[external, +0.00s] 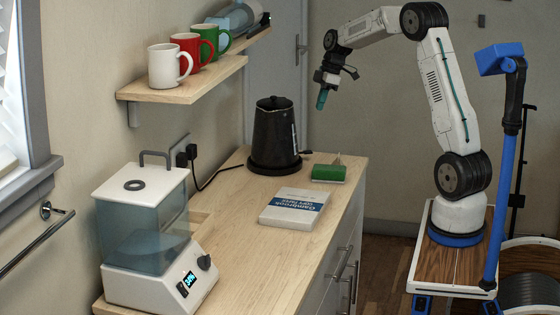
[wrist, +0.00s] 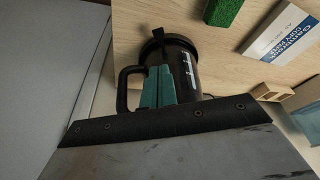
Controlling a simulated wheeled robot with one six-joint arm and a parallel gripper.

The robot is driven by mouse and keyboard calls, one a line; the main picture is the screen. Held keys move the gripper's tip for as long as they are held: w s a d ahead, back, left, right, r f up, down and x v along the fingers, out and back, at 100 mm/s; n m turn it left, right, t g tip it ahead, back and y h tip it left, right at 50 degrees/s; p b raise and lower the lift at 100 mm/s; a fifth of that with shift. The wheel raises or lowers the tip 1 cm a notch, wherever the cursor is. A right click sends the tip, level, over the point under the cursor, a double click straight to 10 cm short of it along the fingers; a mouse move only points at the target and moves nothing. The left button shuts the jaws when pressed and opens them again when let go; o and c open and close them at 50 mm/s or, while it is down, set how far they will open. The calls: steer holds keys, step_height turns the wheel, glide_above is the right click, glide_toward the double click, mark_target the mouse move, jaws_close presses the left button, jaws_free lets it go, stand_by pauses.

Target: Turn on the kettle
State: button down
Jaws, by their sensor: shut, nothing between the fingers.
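The black kettle (external: 272,132) stands upright on its dark round base (external: 262,168) at the far end of the wooden counter. A small dark tab (external: 306,152) sticks out to the right, low beside the base; I cannot tell if it is the switch. In the wrist view the kettle (wrist: 182,47) shows lid, body and a black loop handle (wrist: 122,92) at left. My gripper (external: 321,100) has teal fingers, shut and empty, and hangs in the air right of and above the kettle. In the wrist view my gripper (wrist: 165,75) overlaps the kettle's image; the fingers partly hide its body.
A green sponge-like block (external: 328,172) and a Cambrook paper pack (external: 293,207) lie on the counter (external: 245,260). A water dispenser (external: 150,240) stands nearer. Mugs (external: 165,68) sit on a wall shelf (external: 180,94). The kettle's cord runs to a wall plug (external: 191,153).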

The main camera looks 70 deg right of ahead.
mark_target(309, 152)
steer(key=shift+n, duration=0.3)
steer(key=x, duration=0.8)
steer(key=s+x, duration=0.1)
steer(key=x, duration=0.3)
steer(key=shift+w+d+f, duration=0.1)
steer(key=shift+f, duration=1)
steer(key=shift+d+f, duration=0.1)
steer(key=shift+f, duration=0.6)
steer(key=shift+r, duration=0.1)
steer(key=shift+r, duration=0.75)
